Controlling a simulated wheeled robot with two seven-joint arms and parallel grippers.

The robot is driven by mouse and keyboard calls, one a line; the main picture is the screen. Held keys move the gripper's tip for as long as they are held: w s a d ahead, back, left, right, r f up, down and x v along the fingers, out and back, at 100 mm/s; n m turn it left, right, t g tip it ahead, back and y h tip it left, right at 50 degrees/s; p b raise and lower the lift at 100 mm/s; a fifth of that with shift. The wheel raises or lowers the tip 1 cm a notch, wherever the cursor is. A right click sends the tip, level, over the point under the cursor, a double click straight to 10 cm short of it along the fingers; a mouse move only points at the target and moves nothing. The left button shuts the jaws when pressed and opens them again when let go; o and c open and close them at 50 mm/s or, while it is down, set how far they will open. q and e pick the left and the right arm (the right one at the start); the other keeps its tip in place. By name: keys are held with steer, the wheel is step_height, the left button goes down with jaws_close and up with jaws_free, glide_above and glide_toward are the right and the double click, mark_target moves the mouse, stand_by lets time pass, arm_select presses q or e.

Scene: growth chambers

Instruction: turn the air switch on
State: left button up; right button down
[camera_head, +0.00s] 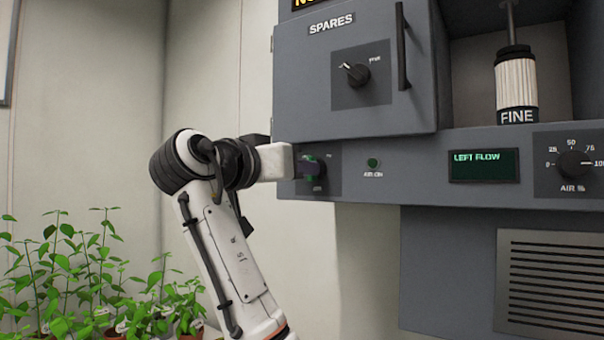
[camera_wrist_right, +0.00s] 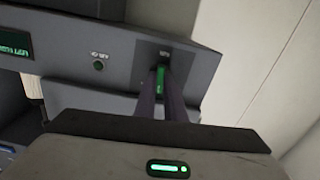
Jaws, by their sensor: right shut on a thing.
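The air switch (camera_wrist_right: 160,77) has a green part and sits on a dark plate at the end of the grey panel; in the head view it is mostly hidden by my gripper. My right gripper (camera_head: 308,167) reaches the panel from the left, and its fingers are shut on the switch. In the right wrist view the two dark fingers (camera_wrist_right: 163,100) stand on either side of the green part. The AIR ON lamp (camera_head: 373,163) is a dull green and looks unlit; it also shows in the right wrist view (camera_wrist_right: 98,65). My left gripper is not in view.
A SPARES cabinet (camera_head: 300,75) with a knob (camera_head: 355,73) and handle juts out above the switch. To the right are a LEFT FLOW display (camera_head: 483,165), an AIR % dial (camera_head: 573,165) and a FINE cartridge (camera_head: 516,85). Green potted plants (camera_head: 90,280) stand at lower left.

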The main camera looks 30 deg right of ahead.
steer(key=m, duration=0.9)
steer(key=shift+m, duration=0.4)
stand_by(0.4)
steer(key=c, duration=1.8)
jaws_free()
steer(key=shift+c, duration=0.2)
steer(key=shift+a, duration=0.15)
